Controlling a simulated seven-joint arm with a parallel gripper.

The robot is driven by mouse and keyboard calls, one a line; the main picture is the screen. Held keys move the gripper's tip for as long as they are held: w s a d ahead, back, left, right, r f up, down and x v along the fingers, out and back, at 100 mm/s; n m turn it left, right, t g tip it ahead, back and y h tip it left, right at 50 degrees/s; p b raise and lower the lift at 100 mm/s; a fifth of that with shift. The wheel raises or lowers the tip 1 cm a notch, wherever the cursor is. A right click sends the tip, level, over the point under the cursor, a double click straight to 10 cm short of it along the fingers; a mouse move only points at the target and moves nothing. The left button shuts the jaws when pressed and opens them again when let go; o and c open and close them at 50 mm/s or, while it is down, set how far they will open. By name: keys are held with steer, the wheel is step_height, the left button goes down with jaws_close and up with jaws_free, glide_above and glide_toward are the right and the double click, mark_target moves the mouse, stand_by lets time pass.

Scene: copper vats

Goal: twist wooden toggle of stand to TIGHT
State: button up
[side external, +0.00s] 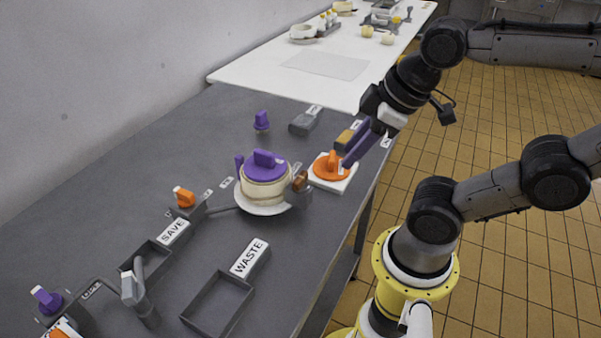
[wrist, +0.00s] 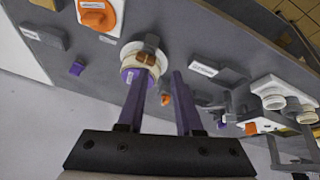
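The stand is a white dish (side external: 262,207) bearing a pale round cheese (side external: 265,188) with a purple handled lid (side external: 265,164). Its brown wooden toggle (side external: 300,181) sits on a small grey block at the dish's right front side. In the wrist view the toggle (wrist: 146,58) shows near the tip of the left finger. No TIGHT marking is legible. My gripper (side external: 353,155) has long purple fingers, spread apart with nothing between them. In the side view it is to the right of the toggle, in front of or over the orange knob's plate. Exact depth is unclear.
An orange knob on a white plate (side external: 345,184) is right of the stand. Wooden-topped (side external: 348,137) and grey (side external: 305,123) blocks lie behind. A purple peg (side external: 261,121) stands at the back. SAVE (side external: 173,231) and WASTE (side external: 250,257) trays are at front left.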

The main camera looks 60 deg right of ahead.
steer(key=w+r+n+g, duration=0.2)
steer(key=w+r+n, duration=0.2)
steer(key=n, duration=0.7)
steer(key=n+g, duration=0.3)
steer(key=n, duration=0.1)
glide_above(300, 176)
step_height(300, 176, down, 2)
step_height(300, 176, down, 13)
steer(key=shift+f, duration=0.15)
jaws_close()
